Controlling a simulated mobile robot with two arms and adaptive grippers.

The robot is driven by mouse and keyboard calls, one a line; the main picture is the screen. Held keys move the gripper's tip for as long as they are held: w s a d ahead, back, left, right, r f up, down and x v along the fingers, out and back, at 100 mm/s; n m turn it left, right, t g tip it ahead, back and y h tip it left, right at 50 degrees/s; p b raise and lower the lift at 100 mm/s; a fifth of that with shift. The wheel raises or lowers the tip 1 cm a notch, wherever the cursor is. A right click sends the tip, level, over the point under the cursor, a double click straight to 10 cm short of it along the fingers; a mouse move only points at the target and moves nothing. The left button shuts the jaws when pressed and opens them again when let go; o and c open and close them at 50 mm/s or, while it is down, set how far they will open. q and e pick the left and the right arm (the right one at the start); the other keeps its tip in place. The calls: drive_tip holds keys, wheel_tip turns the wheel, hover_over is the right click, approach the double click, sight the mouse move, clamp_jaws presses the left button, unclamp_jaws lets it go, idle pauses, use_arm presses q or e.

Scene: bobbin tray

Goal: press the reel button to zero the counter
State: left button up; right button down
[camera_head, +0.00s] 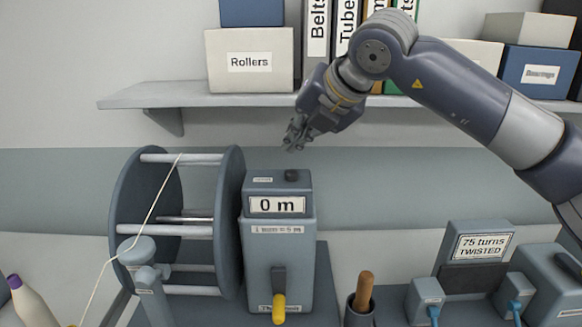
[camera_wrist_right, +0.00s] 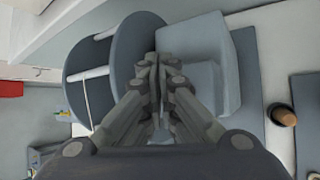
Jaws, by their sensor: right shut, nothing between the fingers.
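The counter box (camera_head: 279,240) stands right of the reel (camera_head: 177,225) and its display (camera_head: 277,205) reads "0 m". A small dark button (camera_head: 292,175) sits on the right part of the box's top. My right gripper (camera_head: 291,148) is shut and empty, a little above the button and apart from it. In the right wrist view my right gripper (camera_wrist_right: 158,62) points at the box (camera_wrist_right: 225,60), with the reel (camera_wrist_right: 118,65) to its left; the button cannot be made out there. My left gripper is not in view.
A yellow-handled lever (camera_head: 279,307) is on the box's front. A cup with a wooden handle (camera_head: 365,292) stands to its right. A shelf (camera_head: 200,97) with boxes and binders runs behind my right arm. A "75 turns TWISTED" sign (camera_head: 482,246) stands at right.

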drive_tip(key=shift+r+p, duration=0.45)
drive_tip(key=shift+r, duration=0.9)
